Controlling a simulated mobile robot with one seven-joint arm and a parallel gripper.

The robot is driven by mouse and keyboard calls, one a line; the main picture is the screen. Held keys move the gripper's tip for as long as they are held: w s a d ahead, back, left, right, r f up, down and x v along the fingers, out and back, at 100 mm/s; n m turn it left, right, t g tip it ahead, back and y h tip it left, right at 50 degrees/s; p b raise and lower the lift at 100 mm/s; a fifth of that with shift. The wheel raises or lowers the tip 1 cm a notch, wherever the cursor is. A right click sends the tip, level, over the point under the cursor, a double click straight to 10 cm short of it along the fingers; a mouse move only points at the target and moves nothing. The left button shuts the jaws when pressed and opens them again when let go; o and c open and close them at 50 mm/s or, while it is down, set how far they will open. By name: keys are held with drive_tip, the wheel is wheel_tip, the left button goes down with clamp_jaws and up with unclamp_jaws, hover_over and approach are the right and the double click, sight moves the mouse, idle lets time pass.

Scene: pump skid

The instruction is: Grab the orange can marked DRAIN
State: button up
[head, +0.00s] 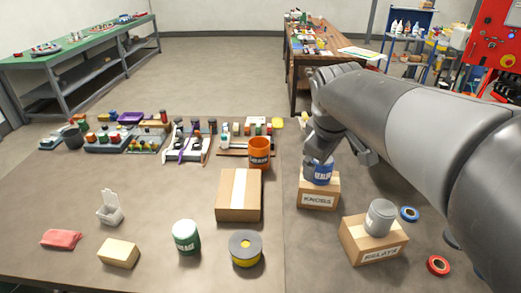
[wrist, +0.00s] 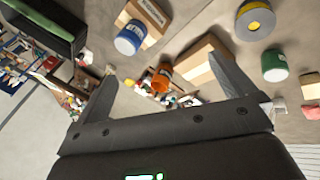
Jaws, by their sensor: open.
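The orange can (head: 259,153) carries a dark marking that is too small to read surely. It stands upright just beyond a taped cardboard box (head: 240,195), which may hide its foot. In the wrist view the orange can (wrist: 160,79) shows in the gap between the fingers, some way off. My gripper (head: 338,150) is open and empty, above the table to the right of the orange can and close to the blue can in the head view. Its two fingers (wrist: 163,66) are spread wide in the wrist view, touching nothing that I can see.
A blue can (head: 319,173) stands on a small box to the right. A grey can (head: 380,217) stands on another box. Racks with small parts (head: 190,142) line the back.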

drive_tip(key=w+a+f+n, duration=0.1)
drive_tip(key=w+a+n, duration=0.15)
drive_tip(key=w, duration=0.35)
drive_tip(key=w+a+n, duration=0.2)
drive_tip(key=w+n, duration=0.2)
drive_tip(key=w, duration=0.3)
drive_tip(key=n, duration=1.5)
hover_over(259, 150)
wheel_tip(259, 150, down, 18)
drive_tip(key=r, duration=0.1)
drive_tip(key=shift+n+g, duration=0.35)
drive_tip(key=shift+g, duration=0.05)
drive_tip(key=shift+a+x, duration=0.15)
drive_tip(key=shift+x, duration=1.85)
drive_tip(key=shift+a+x, duration=0.2)
drive_tip(key=shift+x, duration=1.75)
drive_tip(key=shift+a+x, duration=0.15)
drive_tip(key=shift+x, duration=1.85)
drive_tip(key=shift+w+r, duration=0.1)
drive_tip(key=shift+w, duration=0.05)
drive_tip(key=shift+c, duration=0.3)
drive_tip(key=c, duration=1.1)
